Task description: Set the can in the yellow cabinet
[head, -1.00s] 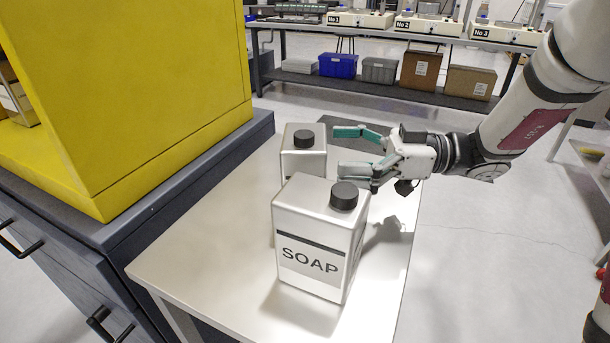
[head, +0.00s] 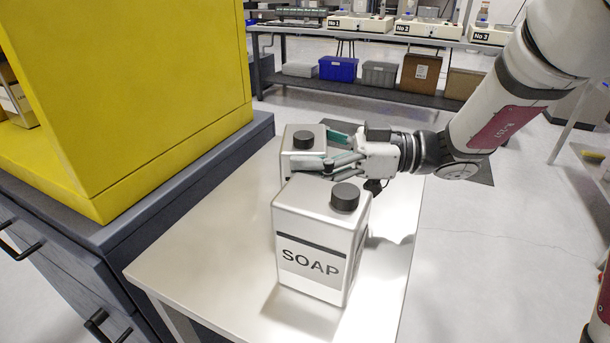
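Two silver cans with black caps stand upright on the small table (head: 200,271). The front can (head: 318,240) carries the word SOAP. The rear can (head: 290,150) is partly hidden behind the front can and my gripper. My gripper (head: 318,148) is open, with its teal fingers pointing left at the rear can's upper part. One finger shows on the near side and the other toward the far side; contact is not clear. The yellow cabinet (head: 140,90) stands at the left on a dark drawer unit, its opening at the left edge.
The dark drawer unit (head: 200,172) borders the table's left side. Something pale (head: 18,103) stands inside the cabinet. A back bench (head: 400,94) holds bins and boxes, well away. The table's front left is clear.

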